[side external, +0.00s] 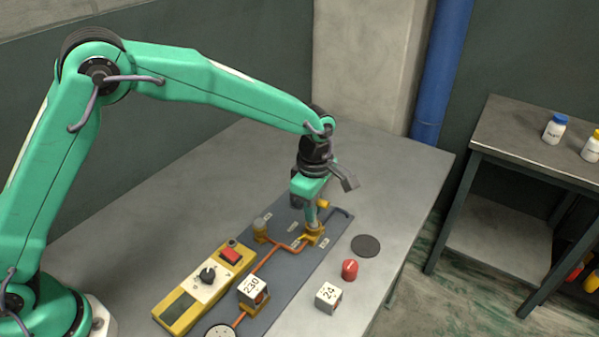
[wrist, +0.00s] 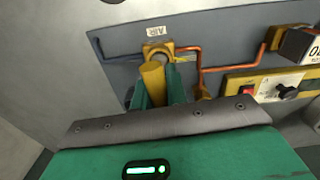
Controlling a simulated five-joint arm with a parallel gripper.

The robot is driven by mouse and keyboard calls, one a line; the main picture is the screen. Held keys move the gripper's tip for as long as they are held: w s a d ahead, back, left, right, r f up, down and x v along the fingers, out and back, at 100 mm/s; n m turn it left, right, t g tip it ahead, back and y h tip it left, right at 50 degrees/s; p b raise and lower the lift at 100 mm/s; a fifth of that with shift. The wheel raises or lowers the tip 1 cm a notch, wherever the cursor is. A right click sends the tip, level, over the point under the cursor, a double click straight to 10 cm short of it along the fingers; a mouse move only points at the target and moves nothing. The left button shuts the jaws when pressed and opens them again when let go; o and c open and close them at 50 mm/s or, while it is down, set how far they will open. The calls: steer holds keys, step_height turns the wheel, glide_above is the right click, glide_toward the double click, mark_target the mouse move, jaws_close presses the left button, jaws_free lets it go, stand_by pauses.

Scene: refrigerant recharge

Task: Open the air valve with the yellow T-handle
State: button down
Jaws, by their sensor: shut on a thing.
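The yellow T-handle (side external: 323,203) of the air valve shows beside my gripper (side external: 311,218) in the side external view. In the wrist view the handle (wrist: 153,84) is a yellow bar between the green fingers of my gripper (wrist: 158,88), which is shut on it. The yellow valve body (wrist: 158,50) sits beyond the handle, next to an "AIR" label (wrist: 156,31). A dark blue line runs to its left and a copper pipe to its right. My gripper hides part of the handle.
A grey panel (side external: 283,283) carries copper pipes and a block marked 230 (side external: 253,290). A yellow box (side external: 183,307) with a red button and black knob lies left. A red knob (side external: 350,269), a block marked 24 (side external: 328,297) and a dark disc (side external: 366,246) lie right.

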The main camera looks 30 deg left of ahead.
steer(key=shift+n, duration=1.5)
steer(key=shift+m, duration=0.7)
steer(key=shift+r, duration=0.15)
steer(key=shift+r, duration=2.1)
